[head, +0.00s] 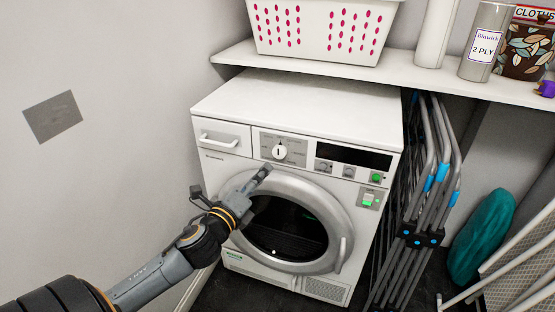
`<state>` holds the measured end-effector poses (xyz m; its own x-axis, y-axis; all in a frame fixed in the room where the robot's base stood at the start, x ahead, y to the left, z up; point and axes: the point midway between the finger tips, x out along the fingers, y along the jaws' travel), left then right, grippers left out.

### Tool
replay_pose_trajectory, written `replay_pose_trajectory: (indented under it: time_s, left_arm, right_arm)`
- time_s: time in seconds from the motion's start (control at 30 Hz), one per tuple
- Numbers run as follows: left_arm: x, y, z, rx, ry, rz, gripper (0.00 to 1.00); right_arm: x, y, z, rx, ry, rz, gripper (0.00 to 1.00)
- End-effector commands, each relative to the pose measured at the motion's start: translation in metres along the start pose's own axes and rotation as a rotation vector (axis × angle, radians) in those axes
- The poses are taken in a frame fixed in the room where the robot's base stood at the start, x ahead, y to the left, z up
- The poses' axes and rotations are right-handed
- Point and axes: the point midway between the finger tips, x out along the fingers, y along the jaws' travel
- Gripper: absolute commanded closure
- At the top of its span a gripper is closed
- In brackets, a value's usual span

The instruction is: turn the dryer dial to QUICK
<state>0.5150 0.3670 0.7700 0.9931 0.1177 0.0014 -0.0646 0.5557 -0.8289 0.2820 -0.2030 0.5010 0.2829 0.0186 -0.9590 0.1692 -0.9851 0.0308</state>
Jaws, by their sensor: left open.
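The white dryer (298,106) stands against the back wall under a shelf. Its round white dial (280,151) sits on a grey panel at the upper left of the front, with a dark mark pointing roughly up. The labels around the dial are too small to read. My left gripper (256,182) is in front of the dryer, below and left of the dial, over the upper left of the round door ring. It is open, appears empty and looks apart from the dial. My right gripper is not in view.
The round door (290,236) is closed. A shelf (384,76) above holds a white basket (322,30) and several containers. A folded drying rack (425,190) stands close on the dryer's right, with a teal bag (483,236) beyond. The left wall is bare except for a grey plate (53,117).

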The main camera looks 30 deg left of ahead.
Motion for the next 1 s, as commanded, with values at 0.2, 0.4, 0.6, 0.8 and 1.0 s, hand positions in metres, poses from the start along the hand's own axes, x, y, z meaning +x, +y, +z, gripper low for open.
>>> replay_pose_trajectory:
  time_s: [0.2, 0.4, 0.6, 0.8, 1.0]
  left_arm:
    - [0.042, 0.000, 0.001, 0.000, -0.004, -0.001, 0.41]
    - [0.073, 0.000, 0.001, 0.000, -0.003, -0.001, 0.41]
    - [0.092, 0.001, 0.000, -0.001, -0.001, 0.001, 0.41]
    - [0.096, 0.001, 0.000, -0.001, 0.001, 0.002, 0.41]
    - [0.096, 0.001, 0.000, -0.001, 0.001, 0.002, 0.47]
  right_arm:
    - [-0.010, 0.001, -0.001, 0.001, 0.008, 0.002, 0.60]
    - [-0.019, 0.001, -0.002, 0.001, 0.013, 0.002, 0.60]
    - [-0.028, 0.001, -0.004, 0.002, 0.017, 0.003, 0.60]
    - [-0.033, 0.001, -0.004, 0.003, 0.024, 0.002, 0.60]
    - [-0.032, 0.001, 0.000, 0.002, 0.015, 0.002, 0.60]
